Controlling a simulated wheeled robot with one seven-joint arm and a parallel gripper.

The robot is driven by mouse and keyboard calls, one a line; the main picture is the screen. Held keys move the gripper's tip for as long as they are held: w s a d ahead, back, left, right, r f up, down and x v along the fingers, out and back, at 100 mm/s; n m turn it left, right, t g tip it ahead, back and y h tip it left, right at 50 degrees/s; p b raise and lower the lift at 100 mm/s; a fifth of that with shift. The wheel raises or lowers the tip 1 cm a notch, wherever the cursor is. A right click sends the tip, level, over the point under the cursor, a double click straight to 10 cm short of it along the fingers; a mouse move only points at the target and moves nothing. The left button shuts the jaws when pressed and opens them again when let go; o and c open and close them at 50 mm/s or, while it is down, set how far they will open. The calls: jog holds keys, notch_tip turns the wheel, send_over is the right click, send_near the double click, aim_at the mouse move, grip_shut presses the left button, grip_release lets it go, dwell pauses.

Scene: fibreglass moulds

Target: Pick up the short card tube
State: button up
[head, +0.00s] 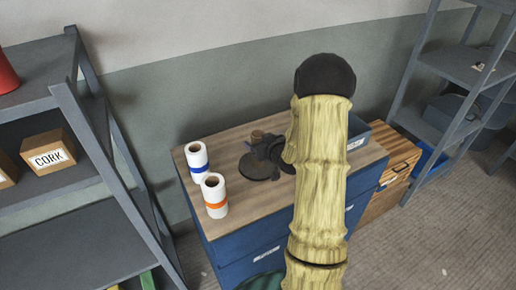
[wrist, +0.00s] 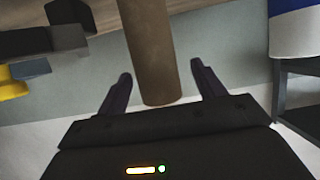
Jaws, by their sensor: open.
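The short card tube (wrist: 150,45) is plain brown and stands between the two fingers of my open gripper (wrist: 162,85) in the wrist view. Gaps show on both sides, so the fingers are not closed on it. In the head view a small brown top of the tube (head: 257,135) shows just beyond my dark gripper (head: 262,152). My gripper hides most of the tube there, low over the cabinet top.
Two white rolls, one with a blue band (head: 197,160) and one with an orange band (head: 214,196), stand left on the wooden-topped blue cabinet (head: 235,218). A grey-blue bin (head: 357,135) is at right. Shelves flank the cabinet.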

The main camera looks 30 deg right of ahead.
jog(key=shift+p+x, duration=0.5)
jog(key=shift+x, duration=1.35)
jog(key=shift+d, duration=0.15)
jog(key=c, duration=1.1)
